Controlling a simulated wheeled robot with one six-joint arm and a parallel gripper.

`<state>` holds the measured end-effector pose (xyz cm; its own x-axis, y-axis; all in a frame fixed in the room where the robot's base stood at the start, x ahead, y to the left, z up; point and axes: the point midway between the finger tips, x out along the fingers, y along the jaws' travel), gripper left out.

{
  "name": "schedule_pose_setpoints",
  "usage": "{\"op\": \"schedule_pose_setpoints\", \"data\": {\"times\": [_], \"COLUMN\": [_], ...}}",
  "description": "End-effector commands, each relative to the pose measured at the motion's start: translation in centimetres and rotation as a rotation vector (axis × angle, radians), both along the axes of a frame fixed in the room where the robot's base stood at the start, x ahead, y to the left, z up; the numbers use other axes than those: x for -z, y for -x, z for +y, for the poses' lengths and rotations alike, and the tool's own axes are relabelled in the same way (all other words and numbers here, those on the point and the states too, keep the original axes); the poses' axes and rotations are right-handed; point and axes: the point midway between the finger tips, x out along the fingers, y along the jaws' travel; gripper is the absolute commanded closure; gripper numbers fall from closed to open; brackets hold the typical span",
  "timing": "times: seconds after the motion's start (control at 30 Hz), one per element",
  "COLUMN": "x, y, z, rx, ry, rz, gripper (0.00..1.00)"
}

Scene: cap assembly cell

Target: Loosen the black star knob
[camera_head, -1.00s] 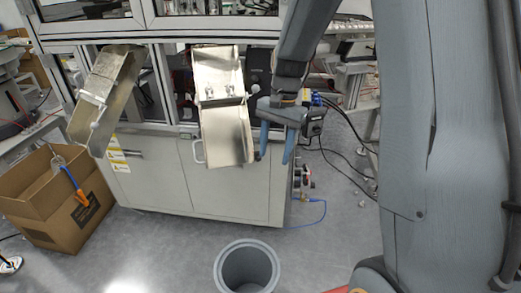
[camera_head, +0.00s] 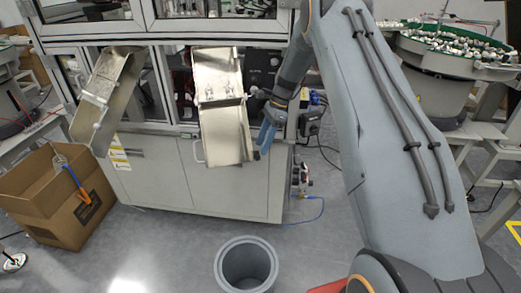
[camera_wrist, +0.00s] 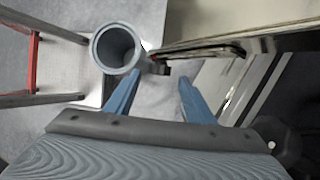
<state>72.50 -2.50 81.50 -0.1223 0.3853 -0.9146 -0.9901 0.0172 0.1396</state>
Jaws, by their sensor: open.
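A small dark knob (camera_head: 254,90) sits at the right edge of the middle metal chute (camera_head: 224,120) in the head view; its star shape is too small to make out. My gripper (camera_head: 264,146) is below and slightly right of this knob, close to the chute's right side, with its blue fingers pointing down. In the wrist view my gripper (camera_wrist: 160,76) is open, with nothing between the fingers. A dark rounded thing (camera_wrist: 280,138) shows at the lower right of the wrist view, beside my gripper; I cannot tell if it is the knob.
A second metal chute (camera_head: 103,95) hangs at the left above a cardboard box (camera_head: 30,215). A grey bin (camera_head: 247,268) stands on the floor in front of the cabinet (camera_head: 165,180). A bowl feeder (camera_head: 445,85) stands at the right.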

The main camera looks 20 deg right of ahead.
Motion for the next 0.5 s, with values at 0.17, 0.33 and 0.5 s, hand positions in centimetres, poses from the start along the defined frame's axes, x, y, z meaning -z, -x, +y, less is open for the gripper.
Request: {"op": "schedule_pose_setpoints", "data": {"times": [0.17,0.33,0.5], "x": [2.2,3.3,3.4], "y": [0.4,0.5,0.5], "z": [1.0,1.4,1.5], "rx": [-0.001,-0.002,-0.003], "ry": [0.000,0.001,0.001], "rz": [0.003,0.000,-0.001], "gripper": [0.51,0.51,0.51]}}
